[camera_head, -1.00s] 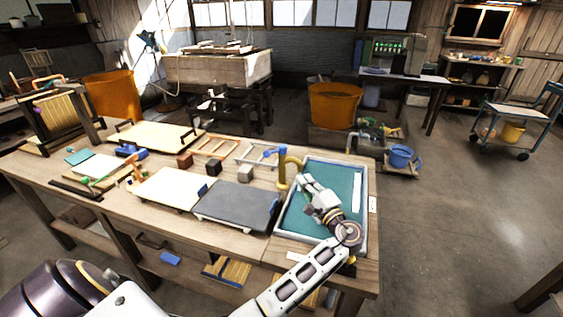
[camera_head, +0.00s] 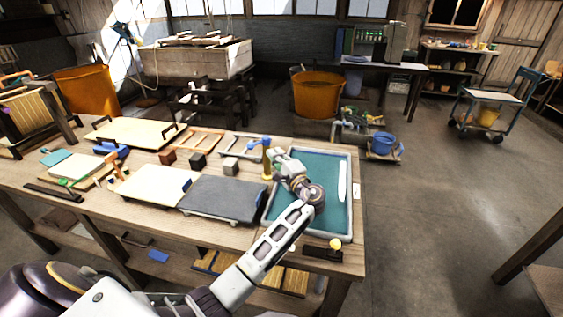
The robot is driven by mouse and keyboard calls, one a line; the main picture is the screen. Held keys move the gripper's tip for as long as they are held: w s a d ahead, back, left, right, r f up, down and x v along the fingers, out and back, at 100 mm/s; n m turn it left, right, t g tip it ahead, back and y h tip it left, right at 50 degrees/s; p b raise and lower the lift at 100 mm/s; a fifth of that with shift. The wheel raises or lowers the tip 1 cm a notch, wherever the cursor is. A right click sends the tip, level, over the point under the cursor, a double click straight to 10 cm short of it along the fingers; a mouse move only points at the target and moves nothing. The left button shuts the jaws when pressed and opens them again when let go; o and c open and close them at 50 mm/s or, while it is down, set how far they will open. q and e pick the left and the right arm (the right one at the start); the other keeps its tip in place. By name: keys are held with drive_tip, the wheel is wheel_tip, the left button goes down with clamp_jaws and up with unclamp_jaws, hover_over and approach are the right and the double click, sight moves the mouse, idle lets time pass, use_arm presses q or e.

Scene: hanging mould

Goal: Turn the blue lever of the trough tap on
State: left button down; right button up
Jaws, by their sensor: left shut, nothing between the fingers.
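The trough tap is a brass post (camera_head: 267,165) at the far left corner of the trough (camera_head: 349,165), a pale-rimmed tray with a teal inside. Its blue lever (camera_head: 258,142) sits on top and points to the left. My left gripper (camera_head: 278,158) is shut and empty, right beside the tap on its right. It hides the tap's spout; whether it touches the tap or lever I cannot tell. My left forearm reaches over the trough's front left part. My right gripper is not in view.
A dark grey board (camera_head: 222,198) and a pale board (camera_head: 158,184) lie left of the trough. Small blocks (camera_head: 230,165) and wooden frames stand behind them. A yellow knob (camera_head: 335,243) is at the bench's front edge.

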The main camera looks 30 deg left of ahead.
sight(259, 143)
use_arm(q)
drive_tip(key=shift+s+a+r, duration=0.1)
drive_tip(key=shift+a+r, duration=0.05)
drive_tip(key=shift+a, duration=0.55)
drive_tip(key=shift+s+a+r, duration=0.1)
drive_tip(key=shift+s+a, duration=0.05)
drive_tip(key=shift+a, duration=0.55)
drive_tip(key=shift+s+a+r, duration=0.1)
drive_tip(key=shift+a+r, duration=0.05)
drive_tip(key=shift+a, duration=0.55)
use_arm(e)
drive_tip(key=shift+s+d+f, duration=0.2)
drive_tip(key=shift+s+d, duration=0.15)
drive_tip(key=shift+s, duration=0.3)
use_arm(q)
drive_tip(key=shift+a+p, duration=0.1)
drive_tip(key=shift+p, duration=0.25)
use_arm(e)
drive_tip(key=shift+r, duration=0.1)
use_arm(q)
drive_tip(key=shift+s+a+m+t+h, duration=0.25)
drive_tip(key=shift+a+m+t+h, duration=0.4)
drive_tip(key=shift+t, duration=0.35)
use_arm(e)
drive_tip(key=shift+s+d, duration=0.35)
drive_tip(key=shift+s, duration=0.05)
use_arm(q)
drive_tip(key=shift+d+f, duration=0.1)
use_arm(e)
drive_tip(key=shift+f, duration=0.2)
